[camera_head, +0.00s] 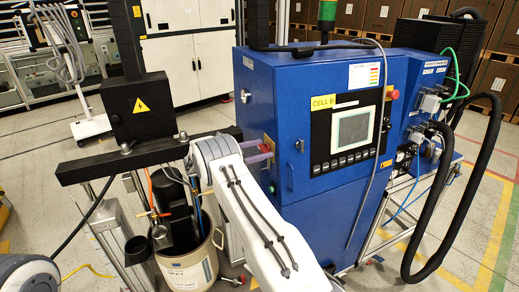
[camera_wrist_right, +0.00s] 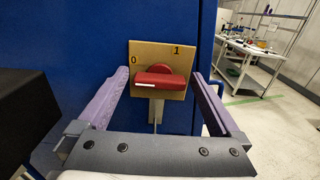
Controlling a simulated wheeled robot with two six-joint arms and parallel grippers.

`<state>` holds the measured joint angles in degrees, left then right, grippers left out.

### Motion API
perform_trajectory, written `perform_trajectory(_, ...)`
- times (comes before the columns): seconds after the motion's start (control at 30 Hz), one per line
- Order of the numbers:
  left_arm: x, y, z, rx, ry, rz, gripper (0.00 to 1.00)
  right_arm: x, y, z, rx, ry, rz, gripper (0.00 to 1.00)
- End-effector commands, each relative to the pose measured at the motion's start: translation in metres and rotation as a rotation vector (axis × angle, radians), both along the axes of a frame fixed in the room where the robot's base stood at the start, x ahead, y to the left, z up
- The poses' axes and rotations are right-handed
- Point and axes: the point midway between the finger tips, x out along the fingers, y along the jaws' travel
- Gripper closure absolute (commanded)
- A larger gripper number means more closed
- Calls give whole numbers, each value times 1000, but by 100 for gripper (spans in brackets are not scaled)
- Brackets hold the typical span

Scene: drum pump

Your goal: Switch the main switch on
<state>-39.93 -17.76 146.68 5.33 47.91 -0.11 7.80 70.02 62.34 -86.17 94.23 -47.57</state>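The main switch is a red rotary handle (camera_wrist_right: 162,80) on a yellow plate (camera_wrist_right: 174,54) marked 0 at left and 1 at upper right. The handle lies about horizontal, with its white mark at the left end, on the 0 side. In the head view the plate (camera_head: 268,142) is on the side of the blue cabinet (camera_head: 270,105), partly hidden by my gripper. My right gripper (camera_head: 258,150) is at the plate. In the wrist view its two purple fingers are spread wide, one on each side of the handle, apart from it. My left gripper is out of view.
A control panel with a screen (camera_head: 352,128) is on the cabinet front. A black box with a warning sign (camera_head: 139,106) stands at left on a dark beam, above a drum (camera_head: 188,268). Black hoses (camera_head: 470,200) loop at right.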

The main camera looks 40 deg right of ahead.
Motion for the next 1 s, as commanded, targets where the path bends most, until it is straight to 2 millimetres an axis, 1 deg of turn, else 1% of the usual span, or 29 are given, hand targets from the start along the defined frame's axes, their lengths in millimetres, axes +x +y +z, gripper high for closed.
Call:
perform_trajectory(0.03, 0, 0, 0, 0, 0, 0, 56, 0, 0, 0, 0, 0, 0, 19)
perform_trajectory(0.07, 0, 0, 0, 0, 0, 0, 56, 0, 0, 0, 0, 0, 0, 31)
perform_trajectory(0.1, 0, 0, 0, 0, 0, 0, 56, 0, 0, 0, 0, 0, 0, 46)
perform_trajectory(0.17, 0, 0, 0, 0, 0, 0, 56, 0, 0, 0, 0, -1, 0, 69)
perform_trajectory(0.2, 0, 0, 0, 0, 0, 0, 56, 0, 0, 0, 0, -1, 0, 76)
perform_trajectory(0.37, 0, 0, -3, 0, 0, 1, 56, 0, 1, -1, -1, -10, 0, 76)
perform_trajectory(0.57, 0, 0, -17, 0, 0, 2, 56, 0, 1, -3, -16, -70, 0, 76)
perform_trajectory(0.77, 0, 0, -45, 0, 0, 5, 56, 0, 1, -6, -48, -201, 0, 76)
perform_trajectory(1.0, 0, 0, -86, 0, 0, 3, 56, -2, 2, -8, -100, -416, 1, 76)
